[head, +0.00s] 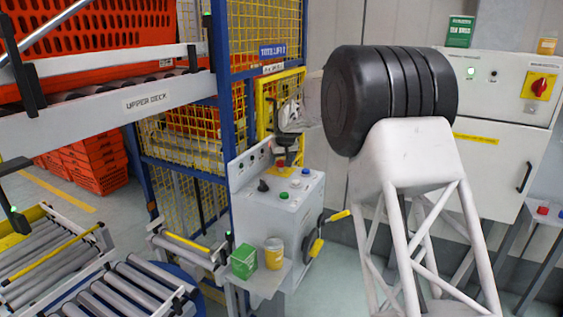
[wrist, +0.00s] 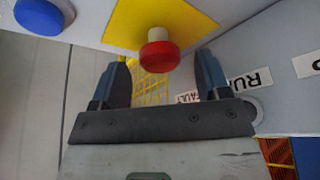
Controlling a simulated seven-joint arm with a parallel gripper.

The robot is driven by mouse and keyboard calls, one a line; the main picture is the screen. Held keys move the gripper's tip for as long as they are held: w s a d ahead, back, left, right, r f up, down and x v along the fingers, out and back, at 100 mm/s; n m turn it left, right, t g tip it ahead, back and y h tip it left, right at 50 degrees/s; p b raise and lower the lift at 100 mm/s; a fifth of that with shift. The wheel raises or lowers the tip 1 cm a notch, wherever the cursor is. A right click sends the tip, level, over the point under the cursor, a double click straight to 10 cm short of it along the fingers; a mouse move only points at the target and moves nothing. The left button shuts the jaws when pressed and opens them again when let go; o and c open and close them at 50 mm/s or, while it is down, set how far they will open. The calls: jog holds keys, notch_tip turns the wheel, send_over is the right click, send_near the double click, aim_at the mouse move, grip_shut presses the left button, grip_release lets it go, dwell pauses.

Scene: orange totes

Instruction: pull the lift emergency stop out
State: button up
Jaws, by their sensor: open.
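The lift emergency stop (wrist: 159,56) is a red mushroom button on a pale stem over a yellow plate (wrist: 190,22). In the head view its red head (head: 281,163) shows small on top of the white control console (head: 265,220), just under my gripper (head: 284,147). In the wrist view my gripper (wrist: 162,68) is open, one dark blue finger on each side of the red head. Gaps show on both sides, and nothing is held. Whether the fingertips reach past the head in depth is hard to tell.
A blue button (wrist: 42,16) sits on the same panel. The console also carries a green button (head: 306,171) and a black knob (head: 263,185). A green box (head: 244,261) and a yellow tub (head: 273,253) stand on a shelf in front. Yellow mesh fencing (head: 265,40) rises behind.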

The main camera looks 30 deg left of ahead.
jog(key=shift+w+a+f, duration=0.1)
jog(key=shift+a+f, duration=0.05)
jog(key=shift+f, duration=0.35)
jog(key=c, duration=1.3)
jog(key=shift+r, duration=0.75)
jog(key=o, duration=1.3)
jog(key=v, duration=0.7)
jog(key=shift+r, duration=0.3)
